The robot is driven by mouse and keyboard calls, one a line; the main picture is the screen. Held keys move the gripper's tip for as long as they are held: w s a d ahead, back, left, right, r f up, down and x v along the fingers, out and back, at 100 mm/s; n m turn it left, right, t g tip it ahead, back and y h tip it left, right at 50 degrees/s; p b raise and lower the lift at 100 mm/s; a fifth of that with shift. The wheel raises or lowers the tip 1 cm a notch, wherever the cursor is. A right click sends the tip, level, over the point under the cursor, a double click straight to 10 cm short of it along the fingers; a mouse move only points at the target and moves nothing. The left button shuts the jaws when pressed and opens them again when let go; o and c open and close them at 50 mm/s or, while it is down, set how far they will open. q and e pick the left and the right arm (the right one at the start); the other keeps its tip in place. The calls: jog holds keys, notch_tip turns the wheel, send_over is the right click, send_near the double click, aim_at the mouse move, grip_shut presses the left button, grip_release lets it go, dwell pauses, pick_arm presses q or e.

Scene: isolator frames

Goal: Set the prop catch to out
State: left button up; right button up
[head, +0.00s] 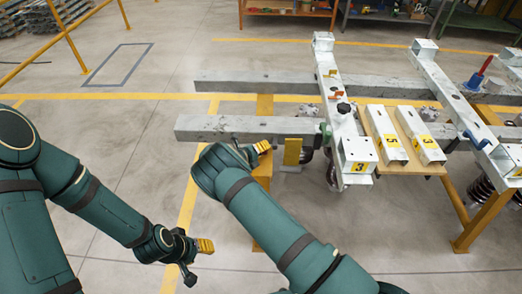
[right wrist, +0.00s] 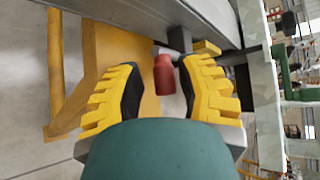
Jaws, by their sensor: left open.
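A red knob or grip (right wrist: 163,75) shows in the right wrist view, joined to a grey metal fitting by the beam; I cannot tell for sure that it is the prop catch, or its setting. My right gripper (right wrist: 155,88) is open, with its yellow-padded fingers to either side of the knob and no clear contact. In the head view the right gripper (head: 262,147) is at the front beam (head: 215,127), and its own arm and fingers hide the knob. My left gripper (head: 190,250) is open and empty above the floor at lower left.
A pale upright frame member (head: 345,125) with a black knob (head: 344,108) and a green part (head: 326,133) crosses the beams. Numbered blocks (head: 388,140) lie on a wooden board. A yellow plate (head: 292,150) is right of the gripper.

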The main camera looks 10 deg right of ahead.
jog(key=shift+s+a, duration=0.1)
jog(key=v, duration=1.1)
jog(key=shift+s+a, duration=0.2)
jog(key=shift+a, duration=0.1)
jog(key=shift+r, duration=0.15)
jog(key=s+d+f+m+g+y, duration=0.3)
jog(key=s+f+m+g, duration=0.15)
jog(key=s+m, duration=0.35)
jog(key=s+d+f+m+g+y, duration=0.2)
jog(key=s+f+m+g+y, duration=0.3)
jog(key=s, duration=0.5)
jog(key=s+a+r+m+t+y, duration=0.1)
jog(key=s+m, duration=0.4)
jog(key=m, duration=0.8)
jog(key=s+a+r+m+t+y, duration=0.1)
jog(key=s+r+m+t+y, duration=0.2)
jog(key=m, duration=1)
jog(key=s+r+y, duration=0.2)
jog(key=s+r, duration=0.1)
jog(key=shift+a, duration=0.35)
